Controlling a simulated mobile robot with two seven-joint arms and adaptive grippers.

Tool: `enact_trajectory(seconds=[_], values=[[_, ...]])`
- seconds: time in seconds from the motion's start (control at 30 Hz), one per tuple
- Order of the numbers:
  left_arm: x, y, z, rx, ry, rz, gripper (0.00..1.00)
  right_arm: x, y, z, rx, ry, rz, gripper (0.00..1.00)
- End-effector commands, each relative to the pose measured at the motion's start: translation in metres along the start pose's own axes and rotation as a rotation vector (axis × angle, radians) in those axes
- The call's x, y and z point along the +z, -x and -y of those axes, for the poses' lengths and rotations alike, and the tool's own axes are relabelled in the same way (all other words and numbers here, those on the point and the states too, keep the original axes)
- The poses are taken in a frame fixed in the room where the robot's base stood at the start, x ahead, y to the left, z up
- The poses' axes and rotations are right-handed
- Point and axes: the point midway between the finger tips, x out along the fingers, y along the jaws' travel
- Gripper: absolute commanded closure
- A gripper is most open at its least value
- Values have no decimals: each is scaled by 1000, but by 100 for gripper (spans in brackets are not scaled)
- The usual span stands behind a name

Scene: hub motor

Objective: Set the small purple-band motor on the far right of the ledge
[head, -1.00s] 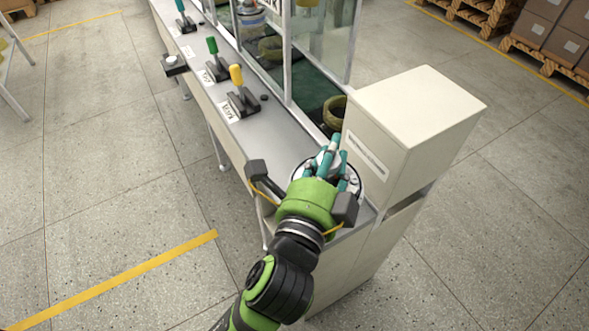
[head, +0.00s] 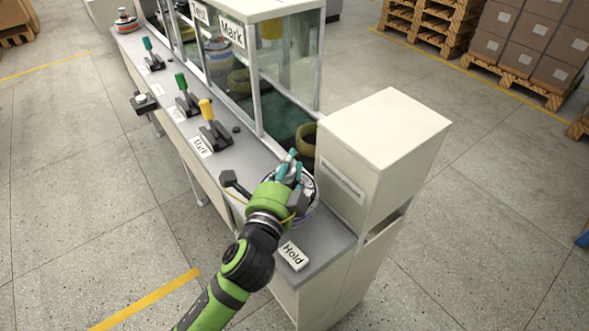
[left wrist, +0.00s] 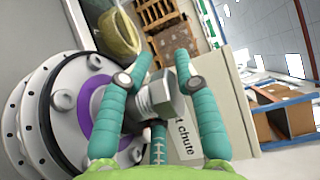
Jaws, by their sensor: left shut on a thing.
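My left gripper (head: 287,168) is at the near right part of the grey ledge (head: 326,240), beside the cream box. In the left wrist view its teal fingers (left wrist: 158,85) are closed around the metal shaft of a motor. The motor (left wrist: 62,115) is a silver disc with bolts and a purple band. In the head view the motor (head: 307,188) is mostly hidden behind the hand. It is at or just above the ledge; I cannot tell whether it touches. My right gripper is out of view.
A cream box (head: 375,140) stands close to the right. A "Hold" label (head: 293,255) lies on the bare near end. Yellow (head: 212,125), green (head: 186,95) and teal levers line the ledge. Another motor (head: 125,20) sits at its far left end. A glass cabinet (head: 275,70) stands behind.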

Motion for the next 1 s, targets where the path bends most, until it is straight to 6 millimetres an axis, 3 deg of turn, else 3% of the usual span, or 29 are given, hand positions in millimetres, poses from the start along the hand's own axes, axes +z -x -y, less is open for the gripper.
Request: enact_trajectory(seconds=[0.3, 0.6, 0.63, 0.67, 0.7, 1.0], values=[[0, -1, -30, -12, 2, -2, 100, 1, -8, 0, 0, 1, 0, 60], [-1, -1, -34, -13, 0, -3, 100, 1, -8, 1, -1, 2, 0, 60], [0, 0, -40, 1, 0, 0, 62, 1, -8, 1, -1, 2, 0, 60], [0, 0, -40, 1, 0, -1, 50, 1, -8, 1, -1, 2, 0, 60], [0, 0, -40, 1, 0, 0, 44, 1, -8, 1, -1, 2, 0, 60], [0, 0, -40, 1, -1, -1, 44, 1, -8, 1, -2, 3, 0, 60]])
